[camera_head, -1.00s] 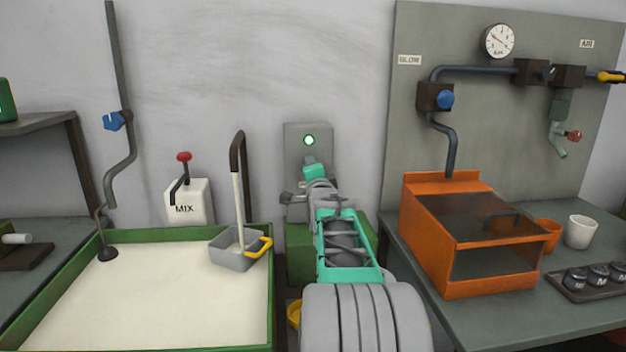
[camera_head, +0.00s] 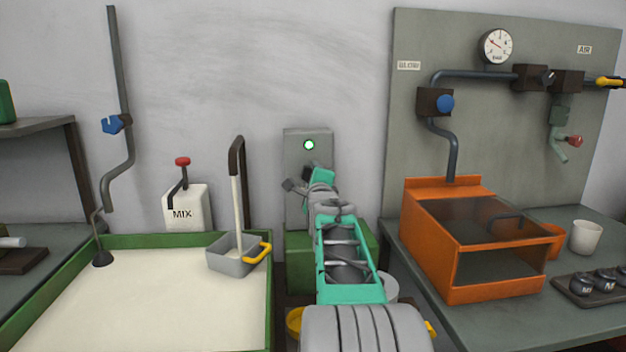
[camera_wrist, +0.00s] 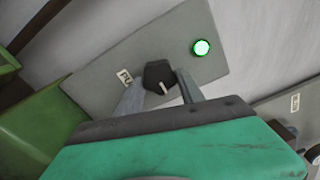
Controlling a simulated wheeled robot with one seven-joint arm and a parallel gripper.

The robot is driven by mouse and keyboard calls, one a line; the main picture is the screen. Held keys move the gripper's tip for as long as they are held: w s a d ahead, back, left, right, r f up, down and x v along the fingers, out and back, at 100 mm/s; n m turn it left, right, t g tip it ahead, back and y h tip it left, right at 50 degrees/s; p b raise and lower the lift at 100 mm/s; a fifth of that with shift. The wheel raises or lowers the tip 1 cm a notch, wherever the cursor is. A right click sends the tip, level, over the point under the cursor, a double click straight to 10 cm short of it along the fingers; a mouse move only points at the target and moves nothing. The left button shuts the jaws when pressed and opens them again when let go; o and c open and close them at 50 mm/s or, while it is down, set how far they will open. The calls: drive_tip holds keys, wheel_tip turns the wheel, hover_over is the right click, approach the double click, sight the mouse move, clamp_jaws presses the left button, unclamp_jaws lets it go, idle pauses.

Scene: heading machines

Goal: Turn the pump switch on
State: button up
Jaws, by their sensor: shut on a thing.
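The grey pump panel (camera_head: 296,150) is on the wall behind my arm, with a lit green lamp (camera_head: 309,145) near its top. In the wrist view the panel (camera_wrist: 205,40) lies tilted, with the green lamp (camera_wrist: 201,47) lit at its right. A black knob (camera_wrist: 157,72) with a pale pointer mark sits on the panel beside a partly hidden label (camera_wrist: 124,77). My gripper (camera_wrist: 160,88) has its two grey fingers on either side of the knob and is shut on it. In the head view my gripper (camera_head: 319,175) covers the knob.
A green box (camera_head: 300,262) stands under the panel. To the left are a MIX lever box (camera_head: 185,212) and a green-rimmed vat (camera_head: 268,300) with a grey ladle (camera_head: 236,255). To the right an orange hooded box (camera_head: 425,235) stands on a bench (camera_head: 480,325).

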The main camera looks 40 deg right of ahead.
drive_tip(key=shift+o, duration=0.2)
drive_tip(key=o, duration=1.4)
drive_tip(key=shift+c, duration=0.2)
drive_tip(key=v, duration=0.7)
drive_tip(key=shift+s+a, duration=0.25)
drive_tip(key=shift+s, duration=0.05)
drive_tip(key=shift+a, duration=0.1)
